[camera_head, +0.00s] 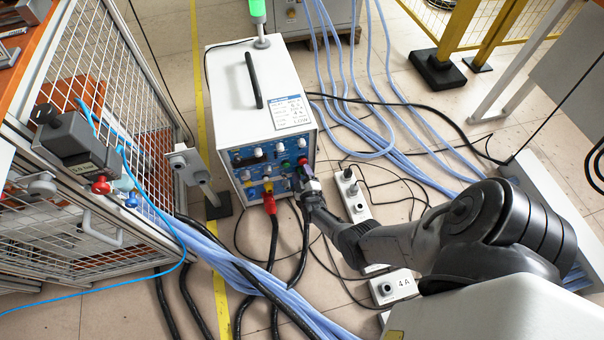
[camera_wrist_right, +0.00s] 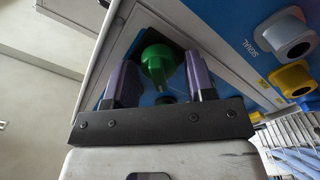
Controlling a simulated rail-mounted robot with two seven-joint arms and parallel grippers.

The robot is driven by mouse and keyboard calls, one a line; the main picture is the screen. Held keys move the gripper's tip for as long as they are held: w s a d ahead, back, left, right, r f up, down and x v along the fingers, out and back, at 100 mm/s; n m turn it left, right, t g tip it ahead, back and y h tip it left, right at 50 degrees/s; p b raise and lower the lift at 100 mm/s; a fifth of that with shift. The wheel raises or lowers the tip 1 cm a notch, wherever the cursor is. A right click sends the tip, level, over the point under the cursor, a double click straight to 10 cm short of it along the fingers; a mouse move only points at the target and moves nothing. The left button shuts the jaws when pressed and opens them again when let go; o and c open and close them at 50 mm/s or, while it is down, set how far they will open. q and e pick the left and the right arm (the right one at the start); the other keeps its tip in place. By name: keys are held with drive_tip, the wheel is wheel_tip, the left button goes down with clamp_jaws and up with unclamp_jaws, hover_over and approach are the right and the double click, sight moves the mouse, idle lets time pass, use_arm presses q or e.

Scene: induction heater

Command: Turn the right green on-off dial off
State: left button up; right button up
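The green on-off dial (camera_wrist_right: 157,66) sits on the blue front panel of the white heater unit (camera_head: 232,90). In the wrist view it lies between the two purple fingertips of my right gripper (camera_wrist_right: 161,68). The gripper is open, with a visible gap on each side of the dial. In the head view my right gripper (camera_head: 304,172) is at the lower right of the panel, and its fingers hide part of it. My left gripper is not in view.
Yellow and blue connectors (camera_wrist_right: 291,76) and a grey SIGNAL socket (camera_wrist_right: 285,33) sit right of the dial in the wrist view. A red plug (camera_head: 269,203) and black cables hang below the panel. White socket strips (camera_head: 352,195) and blue hoses lie on the floor. A mesh cage stands left.

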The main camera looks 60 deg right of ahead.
drive_tip(key=shift+o, duration=0.6)
drive_tip(key=shift+s+a, duration=0.15)
drive_tip(key=shift+s, duration=0.05)
drive_tip(key=p+v, duration=0.5)
drive_tip(key=v, duration=0.8)
drive_tip(key=shift+a, duration=0.15)
